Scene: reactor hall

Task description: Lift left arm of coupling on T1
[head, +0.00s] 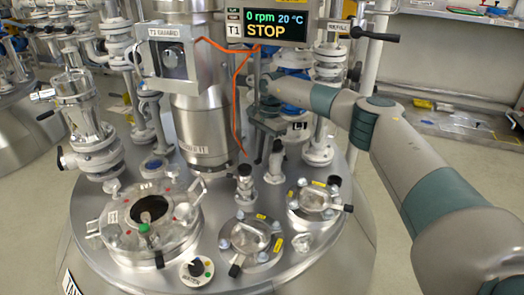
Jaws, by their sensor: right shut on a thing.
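The reactor T1 (205,262) fills the middle of the head view, with a T1 display (277,24) reading STOP, 0 rpm and 20 °C. My right arm comes in from the right and reaches behind the lid fittings. My right gripper (266,140) points down beside a small black label with a white L (298,126). It is shut on a thing by this label, apparently the left arm of the coupling. The gripper and surrounding pipes hide most of the coupling, and the arm's angle cannot be made out. My left gripper is not in view.
An orange cable (236,85) hangs left of my right gripper. The steel agitator column (202,125) stands left of it, and a white glass-and-flange pipe (318,125) right of it.

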